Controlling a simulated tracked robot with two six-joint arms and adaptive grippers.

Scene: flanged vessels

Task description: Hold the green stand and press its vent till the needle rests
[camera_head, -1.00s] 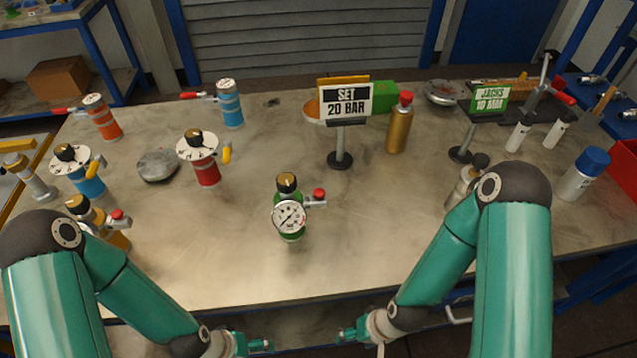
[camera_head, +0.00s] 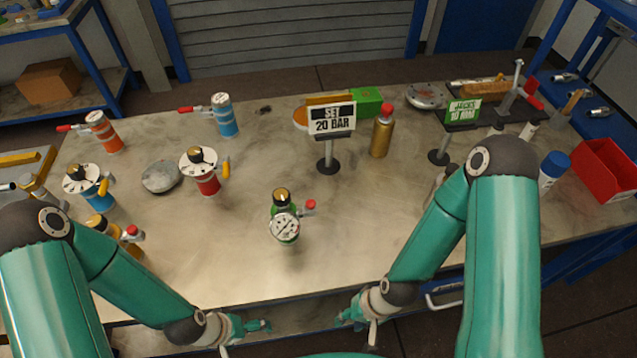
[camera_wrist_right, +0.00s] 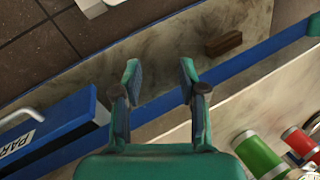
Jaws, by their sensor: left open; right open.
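The needle reading is too small to tell. My left gripper (camera_head: 264,326) is open and empty at the table's front edge, below and left of the stand. My right gripper (camera_head: 346,316) is open and empty, below and right of it. In the right wrist view its fingers (camera_wrist_right: 160,72) are apart, with a green cylinder (camera_wrist_right: 260,157) at lower right.
A "SET 20 BAR" sign (camera_head: 332,119) stands behind the stand, beside a gold bottle (camera_head: 381,138). A red vessel (camera_head: 207,183), blue vessels (camera_head: 226,120) and an orange vessel (camera_head: 108,138) stand left. A red bin (camera_head: 606,170) is at right. The table around the green stand is clear.

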